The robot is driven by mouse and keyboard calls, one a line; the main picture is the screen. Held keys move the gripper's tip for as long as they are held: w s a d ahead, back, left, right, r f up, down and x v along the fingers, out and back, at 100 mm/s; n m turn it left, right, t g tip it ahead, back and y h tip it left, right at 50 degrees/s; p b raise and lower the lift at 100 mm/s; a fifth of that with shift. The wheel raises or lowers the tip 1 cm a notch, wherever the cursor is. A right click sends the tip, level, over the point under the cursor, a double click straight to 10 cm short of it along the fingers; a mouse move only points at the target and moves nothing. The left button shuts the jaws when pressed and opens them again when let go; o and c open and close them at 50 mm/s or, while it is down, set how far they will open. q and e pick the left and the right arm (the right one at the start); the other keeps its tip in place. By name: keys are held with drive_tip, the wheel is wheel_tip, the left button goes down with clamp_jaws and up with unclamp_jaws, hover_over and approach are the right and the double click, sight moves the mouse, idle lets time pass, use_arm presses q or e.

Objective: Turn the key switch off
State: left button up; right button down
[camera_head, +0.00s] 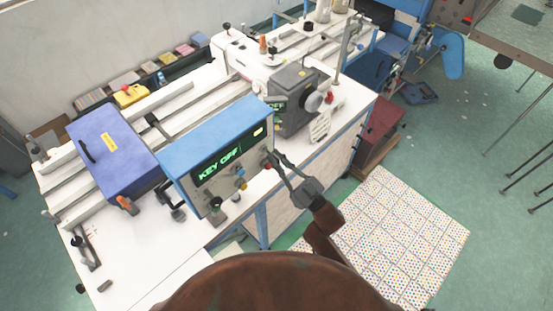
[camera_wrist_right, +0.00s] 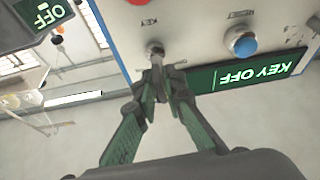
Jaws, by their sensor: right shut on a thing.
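The control box (camera_head: 215,140) has a blue top and a light front panel. Its dark display (camera_head: 220,166) reads KEY OFF in green, and the same display (camera_wrist_right: 250,75) shows upside down in the right wrist view. The key switch (camera_wrist_right: 154,50) is a small metal part under a KEY label on the panel. My right gripper (camera_wrist_right: 158,85) is shut on it, its two fingertips closed around the key. In the head view my right gripper (camera_head: 275,160) reaches the right end of the panel, where its fingers hide the key. My left gripper is not in view.
A blue button (camera_wrist_right: 241,42) sits beside the key, and a red one shows at the picture's top edge. A grey machine head (camera_head: 293,100) stands behind the box, with its own screen reading OFF. A blue-violet case (camera_head: 112,150) lies left. Patterned mat (camera_head: 400,235) covers the floor at right.

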drive_tip(key=n+g, duration=0.1)
drive_tip(key=n, duration=0.1)
drive_tip(key=n+g+y, duration=0.1)
drive_tip(key=n, duration=0.2)
drive_tip(key=shift+n+y, duration=0.3)
drive_tip(key=n+g, duration=0.1)
drive_tip(key=n, duration=0.1)
drive_tip(key=n+g, duration=0.2)
drive_tip(key=n, duration=0.1)
drive_tip(key=shift+n+y, duration=0.3)
drive_tip(key=shift+n, duration=0.3)
drive_tip(key=c, duration=2.1)
unclamp_jaws()
drive_tip(key=shift+s+d+f, duration=0.25)
drive_tip(key=shift+d, duration=0.2)
drive_tip(key=v, duration=1.1)
drive_tip(key=shift+r, duration=0.1)
